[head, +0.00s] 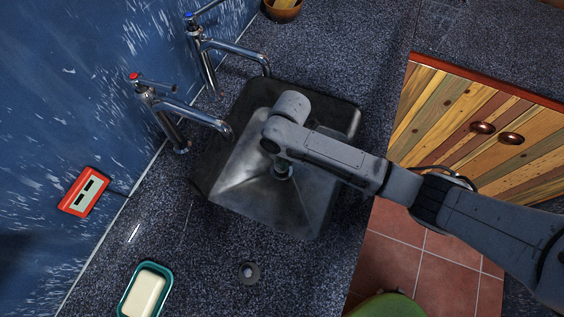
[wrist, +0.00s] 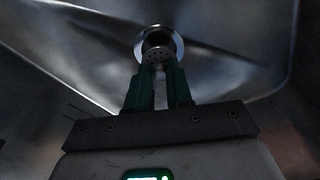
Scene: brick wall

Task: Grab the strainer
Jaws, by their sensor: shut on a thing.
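The strainer (wrist: 155,54) is a small metal piece with holes, seen in the wrist view at the tips of my gripper (wrist: 159,75). My gripper's two green fingers are shut on it from either side, and its lower part is partly hidden between them. A shiny drain ring (wrist: 174,43) with a dark opening shows just behind the strainer. I cannot tell whether the strainer still touches the ring. In the head view my arm reaches over the grey metal sink (head: 240,185), and my gripper points down at the drain (head: 284,173), with the strainer too small to make out.
Two taps, one with a red mark (head: 160,105) and one with a blue mark (head: 207,65), reach over the sink's left side. A soap dish (head: 125,300) and a round dark fitting (head: 249,272) are on the speckled counter. A wooden bowl (head: 283,10) stands at the back.

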